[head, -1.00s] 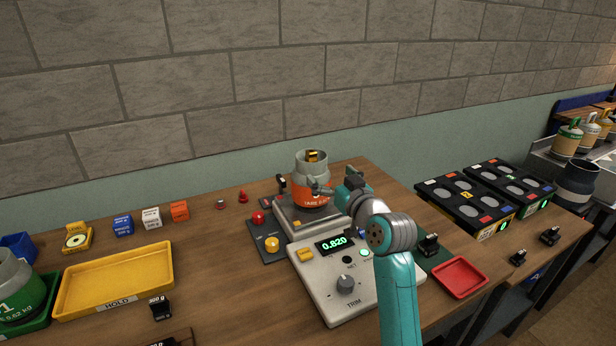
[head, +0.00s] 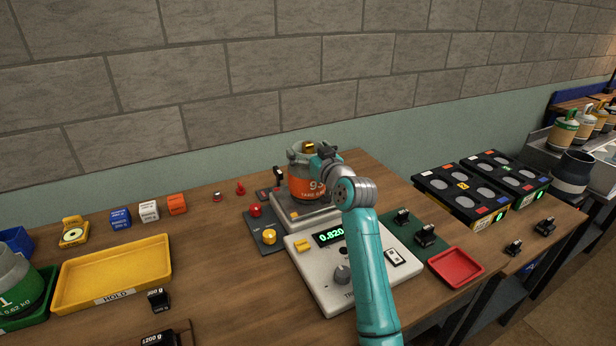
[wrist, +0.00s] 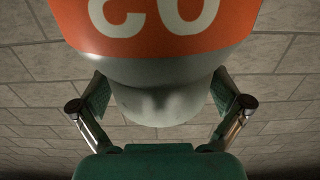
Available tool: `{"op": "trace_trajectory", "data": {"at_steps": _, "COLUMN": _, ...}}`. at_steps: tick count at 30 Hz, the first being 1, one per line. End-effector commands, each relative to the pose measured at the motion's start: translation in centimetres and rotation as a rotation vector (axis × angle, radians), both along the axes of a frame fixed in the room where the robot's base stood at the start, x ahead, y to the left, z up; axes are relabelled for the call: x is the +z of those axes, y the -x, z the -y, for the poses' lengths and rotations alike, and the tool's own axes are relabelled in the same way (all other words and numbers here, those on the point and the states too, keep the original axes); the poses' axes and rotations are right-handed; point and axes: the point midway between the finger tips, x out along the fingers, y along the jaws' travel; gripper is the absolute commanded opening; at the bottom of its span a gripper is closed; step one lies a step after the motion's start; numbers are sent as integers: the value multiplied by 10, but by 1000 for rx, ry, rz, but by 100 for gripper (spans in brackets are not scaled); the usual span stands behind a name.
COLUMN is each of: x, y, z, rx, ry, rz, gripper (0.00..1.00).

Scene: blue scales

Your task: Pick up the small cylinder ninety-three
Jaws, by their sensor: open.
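The small cylinder ninety-three (head: 301,189), grey with an orange band, stands upright on the scale plate (head: 293,219). In the wrist view its orange band and number (wrist: 160,35) show upside down, with the grey rounded shoulder below. A small yellow and black piece (head: 309,147) shows at its top. My gripper (head: 322,154) is open at the cylinder's upper right in the head view. In the wrist view its fingers (wrist: 160,92) stand on either side of the grey shoulder, with gaps visible. My arm hides part of the scale.
The scale console (head: 306,267) reads 0.820. A yellow tray (head: 115,273) and black weights (head: 158,299) are at left. A red tray (head: 456,268) and black racks (head: 445,206) are at right. A grey panel with red and yellow buttons (head: 269,237) stands left of the scale.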

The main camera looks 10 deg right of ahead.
Motion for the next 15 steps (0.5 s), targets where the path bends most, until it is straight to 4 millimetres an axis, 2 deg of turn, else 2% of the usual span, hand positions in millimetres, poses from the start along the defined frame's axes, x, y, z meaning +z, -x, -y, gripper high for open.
{"op": "trace_trajectory", "data": {"at_steps": 7, "x": 0, "y": -1, "z": -1, "rx": 0, "ry": 0, "rz": 0, "gripper": 100}}
{"op": "trace_trajectory", "data": {"at_steps": 15, "x": 0, "y": -1, "z": 0, "rx": 0, "ry": 0, "rz": -1, "gripper": 32}}
